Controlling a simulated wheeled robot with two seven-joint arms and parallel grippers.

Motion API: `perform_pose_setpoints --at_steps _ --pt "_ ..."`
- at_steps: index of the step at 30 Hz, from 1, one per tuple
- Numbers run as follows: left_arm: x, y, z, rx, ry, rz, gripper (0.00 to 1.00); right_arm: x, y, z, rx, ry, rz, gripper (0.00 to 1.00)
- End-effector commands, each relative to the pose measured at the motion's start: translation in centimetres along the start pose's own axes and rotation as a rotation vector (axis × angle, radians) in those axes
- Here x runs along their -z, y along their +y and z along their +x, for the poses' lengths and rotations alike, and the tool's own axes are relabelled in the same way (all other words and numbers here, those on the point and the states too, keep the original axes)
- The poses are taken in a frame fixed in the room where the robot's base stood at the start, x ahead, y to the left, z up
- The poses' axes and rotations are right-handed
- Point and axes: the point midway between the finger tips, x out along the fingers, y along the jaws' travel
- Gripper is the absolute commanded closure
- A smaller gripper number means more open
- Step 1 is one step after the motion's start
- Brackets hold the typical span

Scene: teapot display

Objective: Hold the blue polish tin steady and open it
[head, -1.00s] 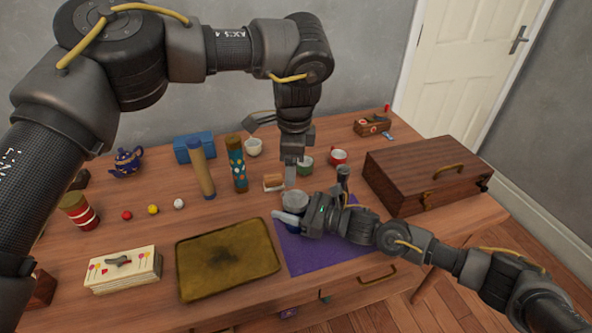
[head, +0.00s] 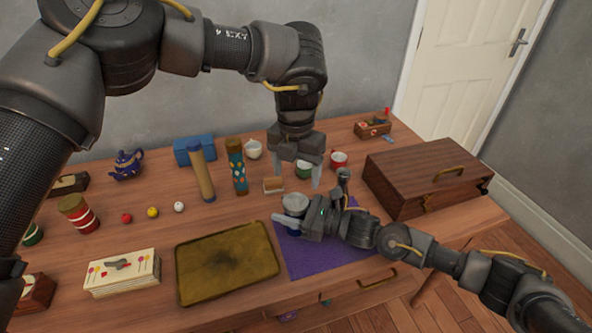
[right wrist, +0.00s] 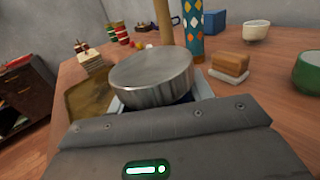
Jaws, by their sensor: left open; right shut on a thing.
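The blue polish tin (head: 291,233) stands at the purple mat (head: 320,255), its silver lid (head: 295,202) on top. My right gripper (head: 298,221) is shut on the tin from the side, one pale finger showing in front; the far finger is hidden. In the right wrist view the broad metal lid (right wrist: 153,78) covers most of the tin, with a little dark blue showing below. My left gripper (head: 294,172) is open and empty, pointing down above and just behind the lid, apart from it.
A tan block on a small base (head: 273,185) and a green cup (head: 304,169) stand close behind the tin. A patterned cylinder (head: 237,165) is left of them. A brass tray (head: 226,262) lies left of the mat, and a wooden case (head: 425,178) stands right.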

Motion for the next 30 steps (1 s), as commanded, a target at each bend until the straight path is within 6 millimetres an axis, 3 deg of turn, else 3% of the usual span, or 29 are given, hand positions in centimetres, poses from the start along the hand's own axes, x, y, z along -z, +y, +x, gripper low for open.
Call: perform_pose_setpoints --at_steps 7,21,30 --pt "0.0 0.0 0.9 0.0 0.001 0.008 0.26 0.0 -0.1 0.0 0.001 0.0 -0.001 1.0" --pt "0.0 0.0 7.2 -0.001 0.001 0.006 0.26 0.0 -0.1 0.0 0.001 0.0 -0.001 1.0" --pt "0.0 0.0 8.0 -0.001 -0.001 0.005 0.26 0.0 -0.1 0.0 0.001 0.0 -0.001 1.0"
